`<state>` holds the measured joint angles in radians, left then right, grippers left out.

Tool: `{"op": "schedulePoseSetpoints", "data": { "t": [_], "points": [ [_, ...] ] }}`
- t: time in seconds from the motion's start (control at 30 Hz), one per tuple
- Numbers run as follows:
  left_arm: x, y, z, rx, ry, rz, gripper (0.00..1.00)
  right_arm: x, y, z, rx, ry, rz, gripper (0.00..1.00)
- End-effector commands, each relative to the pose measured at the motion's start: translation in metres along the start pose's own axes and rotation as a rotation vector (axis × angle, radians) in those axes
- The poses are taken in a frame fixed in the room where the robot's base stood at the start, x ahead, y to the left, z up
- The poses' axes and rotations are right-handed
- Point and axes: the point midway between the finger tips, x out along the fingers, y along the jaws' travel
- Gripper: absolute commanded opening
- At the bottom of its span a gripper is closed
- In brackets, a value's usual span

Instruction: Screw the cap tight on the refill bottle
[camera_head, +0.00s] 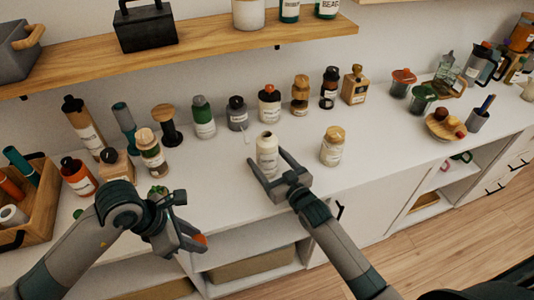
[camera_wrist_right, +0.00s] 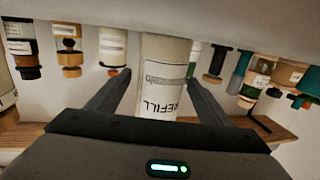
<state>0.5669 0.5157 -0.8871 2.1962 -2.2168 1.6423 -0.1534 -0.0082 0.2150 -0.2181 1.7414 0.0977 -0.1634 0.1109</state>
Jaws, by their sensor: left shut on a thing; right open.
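The white refill bottle (camera_head: 267,158) stands upright on the white counter; its top shows no coloured cap. My right gripper (camera_head: 266,172) is open, with one finger on each side of the bottle. In the right wrist view the bottle (camera_wrist_right: 163,85) appears upside down between the two spread fingers, with the word REFILL on it. My left gripper (camera_head: 192,240) is at the counter's front edge, left of the bottle and apart from it.
Several bottles and jars line the counter behind the refill bottle. A jar with a tan lid (camera_head: 332,147) stands to its right, and a banded bottle (camera_head: 151,155) to its left. A wooden crate (camera_head: 42,207) is at far left. A wooden shelf (camera_head: 210,37) hangs above.

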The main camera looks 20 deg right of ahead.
Motion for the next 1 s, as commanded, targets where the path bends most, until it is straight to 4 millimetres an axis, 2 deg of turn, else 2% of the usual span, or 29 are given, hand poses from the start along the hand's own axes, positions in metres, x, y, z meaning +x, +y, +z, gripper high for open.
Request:
{"op": "schedulePoseSetpoints", "data": {
  "t": [0.13, 0.57, 0.6, 0.8, 0.83, 1.0],
  "points": [
    [-0.0021, -0.0001, 0.0009, 0.000, 0.000, 0.000, 0.08, 0.0081, -0.0002, -0.0002, 0.000, 0.000, 0.000, 0.72],
    [-0.0018, 0.0000, 0.0008, 0.000, 0.000, 0.000, 0.08, 0.0080, -0.0002, 0.0005, 0.000, 0.000, 0.000, 0.72],
    [-0.0018, 0.0000, 0.0008, 0.000, 0.000, 0.000, 0.08, 0.0080, -0.0002, 0.0005, 0.000, 0.000, 0.000, 0.70],
    [-0.0018, 0.0000, 0.0008, 0.000, 0.000, 0.000, 0.08, 0.0079, -0.0002, 0.0006, 0.000, 0.000, 0.000, 0.22],
    [-0.0018, 0.0000, 0.0008, 0.000, 0.000, 0.000, 0.08, 0.0079, -0.0002, 0.0005, 0.000, 0.000, 0.000, 0.19],
    [-0.0019, 0.0000, 0.0008, 0.000, 0.000, 0.000, 0.08, 0.0082, -0.0002, -0.0007, 0.000, 0.002, 0.000, 0.19]
  ]
}}
